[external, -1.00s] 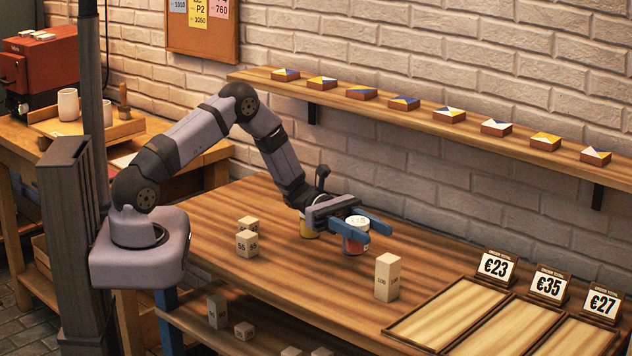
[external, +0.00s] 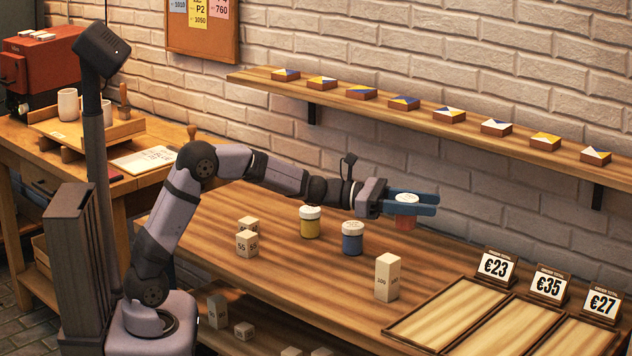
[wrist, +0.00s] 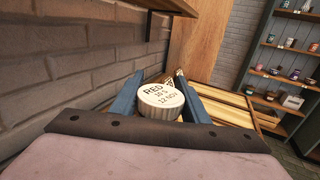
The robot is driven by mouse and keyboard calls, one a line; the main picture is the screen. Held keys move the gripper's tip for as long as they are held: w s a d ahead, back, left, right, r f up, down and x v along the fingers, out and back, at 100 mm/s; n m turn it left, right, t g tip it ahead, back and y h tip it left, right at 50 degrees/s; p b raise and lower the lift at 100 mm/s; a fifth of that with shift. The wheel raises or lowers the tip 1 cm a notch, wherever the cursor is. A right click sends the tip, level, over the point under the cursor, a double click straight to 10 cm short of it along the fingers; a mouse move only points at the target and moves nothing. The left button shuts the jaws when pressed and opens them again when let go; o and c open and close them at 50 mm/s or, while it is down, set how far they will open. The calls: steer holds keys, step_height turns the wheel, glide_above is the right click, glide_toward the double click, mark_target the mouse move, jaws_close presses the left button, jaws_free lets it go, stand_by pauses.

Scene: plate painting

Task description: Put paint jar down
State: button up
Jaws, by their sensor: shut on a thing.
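A red paint jar with a white lid (external: 405,223) is held in my gripper (external: 412,204), whose blue fingers are shut on it. The jar is upright and raised above the table, near the wall. In the wrist view the white lid (wrist: 161,100) reads "RED" and sits between the blue fingers (wrist: 158,92). A yellow jar (external: 310,222) and a blue jar (external: 352,238) with white lids stand on the table (external: 300,270), to the left of the held jar in the external view.
A tall pale block (external: 387,277) and smaller blocks (external: 247,242) stand on the table. Wooden trays (external: 470,310) with price cards (external: 494,266) fill the right end. A wall shelf (external: 420,115) with painted tiles runs above. Bare table lies around the jars.

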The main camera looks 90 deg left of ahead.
steer(key=s+a+f+n+y+b, duration=0.1)
steer(key=s+a+n+y+b, duration=0.1)
steer(key=a+n+y+b, duration=0.4)
steer(key=shift+s+f+n+y+b, duration=0.15)
steer(key=shift+f+n+y+b, duration=0.45)
steer(key=shift+y+b, duration=4.1)
step_height(320, 180, down, 6)
steer(key=h+b, duration=0.4)
steer(key=b, duration=0.6)
steer(key=shift+r, duration=0.1)
steer(key=shift+b, duration=0.3)
steer(key=shift+f+b, duration=1.8)
steer(key=shift+f, duration=0.05)
steer(key=shift+f, duration=0.2)
steer(key=o, duration=1.1)
steer(key=shift+a, duration=0.1)
